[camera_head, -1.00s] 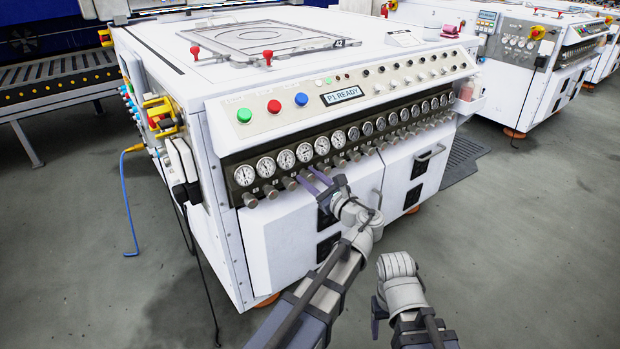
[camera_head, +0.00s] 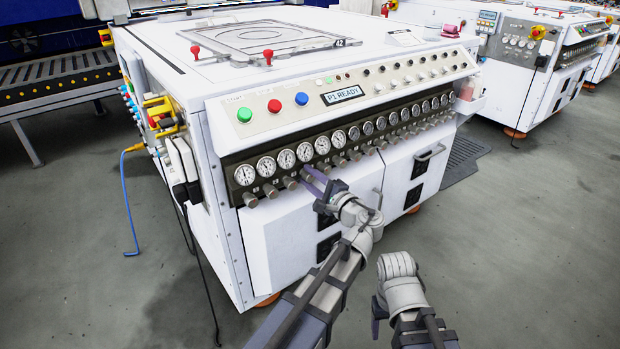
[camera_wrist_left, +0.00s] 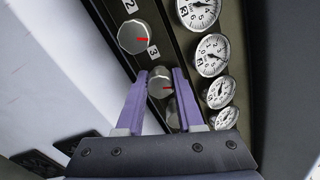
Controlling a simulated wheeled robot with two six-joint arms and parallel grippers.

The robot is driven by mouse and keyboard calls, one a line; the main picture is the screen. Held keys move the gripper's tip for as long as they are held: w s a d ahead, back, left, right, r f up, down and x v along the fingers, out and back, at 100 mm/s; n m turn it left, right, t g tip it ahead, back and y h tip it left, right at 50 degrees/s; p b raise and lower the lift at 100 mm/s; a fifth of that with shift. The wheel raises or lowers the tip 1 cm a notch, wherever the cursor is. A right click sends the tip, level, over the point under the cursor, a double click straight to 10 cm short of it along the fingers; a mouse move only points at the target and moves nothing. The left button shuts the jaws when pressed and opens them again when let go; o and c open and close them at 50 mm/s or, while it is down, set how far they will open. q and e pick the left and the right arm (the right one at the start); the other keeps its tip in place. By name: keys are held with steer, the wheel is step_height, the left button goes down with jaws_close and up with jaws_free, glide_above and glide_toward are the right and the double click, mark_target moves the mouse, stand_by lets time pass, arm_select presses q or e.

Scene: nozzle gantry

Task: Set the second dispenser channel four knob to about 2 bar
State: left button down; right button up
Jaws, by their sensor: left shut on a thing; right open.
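My left gripper (camera_head: 308,178) has its purple fingers at the knob row on the front of the white machine. The left wrist view shows the fingers (camera_wrist_left: 160,78) closed on either side of a grey knob (camera_wrist_left: 160,84) with a red mark, below the label "3". A neighbouring knob (camera_wrist_left: 133,37) with a red mark sits further up the row. Another knob is partly hidden between the fingers. Round white gauges (camera_wrist_left: 211,54) run beside the knobs; the needles are small and their readings are unclear. My right gripper (camera_head: 376,316) is open and empty, low in front of the machine.
The gauge row (camera_head: 322,146) spans the machine's front, above white cabinet doors (camera_head: 365,195). The sloped panel holds green, red and blue buttons and a display (camera_head: 343,94) reading "P1 READY". A blue cable (camera_head: 128,205) lies at the left. The floor in front is clear.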

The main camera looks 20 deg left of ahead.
arm_select(q)
steer(key=n, duration=0.5)
steer(key=shift+n, duration=2.5)
steer(key=shift+f, duration=0.1)
steer(key=c, duration=0.5)
jaws_free()
steer(key=shift+c, duration=0.2)
